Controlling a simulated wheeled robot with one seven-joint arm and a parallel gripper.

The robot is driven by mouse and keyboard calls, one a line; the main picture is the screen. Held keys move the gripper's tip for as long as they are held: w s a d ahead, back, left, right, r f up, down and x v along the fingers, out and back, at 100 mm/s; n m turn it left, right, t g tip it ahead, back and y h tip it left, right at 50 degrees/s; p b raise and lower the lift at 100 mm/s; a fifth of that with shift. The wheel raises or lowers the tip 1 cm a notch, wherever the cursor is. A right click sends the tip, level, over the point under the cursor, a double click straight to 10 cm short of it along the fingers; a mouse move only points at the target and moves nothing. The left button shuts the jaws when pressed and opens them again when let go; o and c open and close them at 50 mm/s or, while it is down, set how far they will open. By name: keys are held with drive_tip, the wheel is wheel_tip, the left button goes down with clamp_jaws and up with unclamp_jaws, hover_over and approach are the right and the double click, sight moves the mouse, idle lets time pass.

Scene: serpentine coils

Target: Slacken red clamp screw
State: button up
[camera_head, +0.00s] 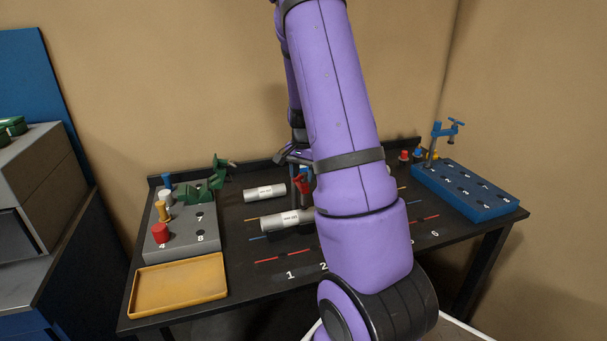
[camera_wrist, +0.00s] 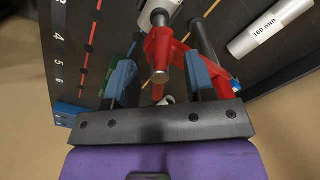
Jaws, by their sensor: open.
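The red clamp (camera_head: 303,184) stands at the middle back of the black table, mostly hidden behind my arm in the head view. In the wrist view the red clamp (camera_wrist: 166,48) lies between the two blue fingers of my gripper (camera_wrist: 160,75). My gripper is open, and neither finger clearly touches the screw. In the head view my gripper (camera_head: 292,156) is small and partly hidden by my arm.
White cylinders (camera_head: 264,192) lie on the table left of the clamp; one labelled 160 mm (camera_wrist: 272,30) shows in the wrist view. A grey block (camera_head: 180,240) with coloured knobs and an orange tray (camera_head: 178,286) are left. A blue holed block (camera_head: 465,190) with a blue clamp (camera_head: 443,134) is right.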

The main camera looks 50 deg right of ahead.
sight(303, 174)
drive_tip(key=shift+f, duration=0.1)
clamp_jaws()
drive_tip(key=shift+n, duration=1)
unclamp_jaws()
wheel_tip(303, 174, up, 11)
idle(0.4)
